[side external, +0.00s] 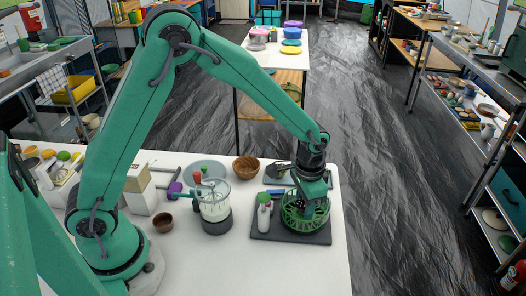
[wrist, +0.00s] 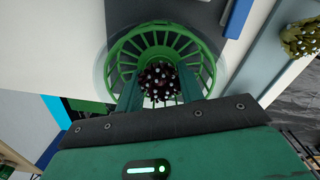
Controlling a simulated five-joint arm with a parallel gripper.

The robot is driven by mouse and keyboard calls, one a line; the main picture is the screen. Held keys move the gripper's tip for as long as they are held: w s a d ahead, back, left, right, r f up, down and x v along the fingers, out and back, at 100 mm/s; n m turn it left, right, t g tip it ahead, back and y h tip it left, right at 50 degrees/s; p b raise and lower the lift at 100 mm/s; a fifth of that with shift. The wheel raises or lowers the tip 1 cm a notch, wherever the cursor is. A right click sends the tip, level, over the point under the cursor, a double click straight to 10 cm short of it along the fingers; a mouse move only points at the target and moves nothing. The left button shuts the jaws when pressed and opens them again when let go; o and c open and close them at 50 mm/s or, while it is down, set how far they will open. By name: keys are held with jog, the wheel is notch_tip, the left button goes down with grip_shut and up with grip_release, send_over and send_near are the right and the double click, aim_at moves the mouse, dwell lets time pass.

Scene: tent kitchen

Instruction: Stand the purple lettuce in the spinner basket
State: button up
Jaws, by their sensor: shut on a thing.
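The green spinner basket (side external: 291,220) stands on a dark mat at the right end of the white table. In the wrist view the slotted basket (wrist: 127,50) sits inside a clear bowl rim. My gripper (side external: 308,203) points down into the basket. In the wrist view my gripper's two green fingers (wrist: 160,88) are closed on the purple lettuce (wrist: 160,76), a dark ruffled head with pale specks. The lettuce is within the basket's outline, near its middle. The fingers hide its sides, and I cannot tell if it touches the basket floor.
Left of the basket stand a white bottle (side external: 263,220) with a green top and a clear jug (side external: 214,203) on a dark base. A wooden bowl (side external: 246,166) is behind. The dark mat (side external: 290,236) lies under the basket. The front of the white table (side external: 240,270) is clear.

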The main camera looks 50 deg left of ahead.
jog(key=shift+f, duration=0.15)
jog(key=o, duration=0.5)
jog(key=shift+c, duration=0.2)
jog(key=shift+r, duration=5.45)
jog(key=shift+r, duration=0.1)
